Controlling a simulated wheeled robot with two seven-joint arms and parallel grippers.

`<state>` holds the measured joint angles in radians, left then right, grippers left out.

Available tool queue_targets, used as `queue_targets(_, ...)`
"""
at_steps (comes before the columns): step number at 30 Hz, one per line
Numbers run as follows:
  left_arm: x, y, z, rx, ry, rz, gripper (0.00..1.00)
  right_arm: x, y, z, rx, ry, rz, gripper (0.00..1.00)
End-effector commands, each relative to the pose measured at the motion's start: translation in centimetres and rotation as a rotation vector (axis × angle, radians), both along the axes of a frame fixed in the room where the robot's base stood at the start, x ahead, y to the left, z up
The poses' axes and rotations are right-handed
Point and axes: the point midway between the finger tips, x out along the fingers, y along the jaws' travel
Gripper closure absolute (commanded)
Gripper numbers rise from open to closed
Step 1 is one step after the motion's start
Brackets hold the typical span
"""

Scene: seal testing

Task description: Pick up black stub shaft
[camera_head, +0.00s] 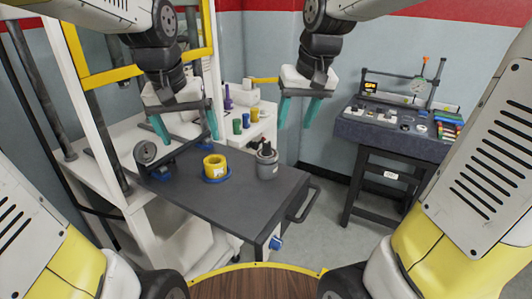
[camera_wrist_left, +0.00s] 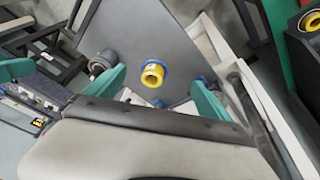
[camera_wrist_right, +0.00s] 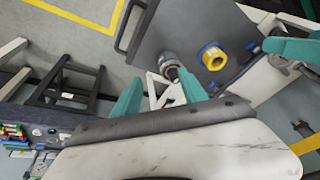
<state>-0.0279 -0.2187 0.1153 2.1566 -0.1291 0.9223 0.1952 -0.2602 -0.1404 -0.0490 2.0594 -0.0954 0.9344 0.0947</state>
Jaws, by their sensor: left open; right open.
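A grey cylindrical part with a dark top (camera_head: 267,161) stands on the right part of the dark cart top (camera_head: 225,197). It also shows in the left wrist view (camera_wrist_left: 103,61) and in the right wrist view (camera_wrist_right: 168,60). I cannot tell for sure whether its dark top is the black stub shaft. A yellow ring on a blue base (camera_head: 214,166) stands to its left. My left gripper (camera_head: 187,126) is open and empty above the cart's left part. My right gripper (camera_head: 296,112) is open and empty, above and right of the grey part.
A black round fixture (camera_head: 146,152) sits at the cart's left edge. Purple, green, blue and yellow parts (camera_head: 238,122) stand on a white surface behind. A workbench with instruments (camera_head: 395,125) is at the right. The cart's front top is clear.

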Motion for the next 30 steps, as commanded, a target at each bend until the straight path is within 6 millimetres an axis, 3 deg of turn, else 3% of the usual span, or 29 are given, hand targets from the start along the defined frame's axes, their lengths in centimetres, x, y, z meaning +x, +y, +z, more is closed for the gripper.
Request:
queue_targets(1,-2.0,0.2,0.7,-0.011,-0.042,-0.009,0.07,1.8,0.9,-0.7,-0.017,0.028,0.012,0.50)
queue_targets(6,-7.2,0.4,1.1,-0.055,-0.154,-0.042,0.07,6.5,3.6,-2.9,-0.074,0.097,0.037,0.50)
queue_targets(12,-10.5,0.4,0.6,-0.094,-0.236,-0.066,0.07,9.6,5.6,-5.0,-0.121,0.139,0.051,0.50)
queue_targets(20,-11.1,0.3,0.4,-0.102,-0.254,-0.073,0.07,10.4,6.1,-7.1,-0.132,0.150,0.055,0.50)
queue_targets(30,-11.1,0.3,0.4,-0.102,-0.254,-0.072,0.07,11.1,5.9,-11.6,-0.131,0.151,0.054,0.50)
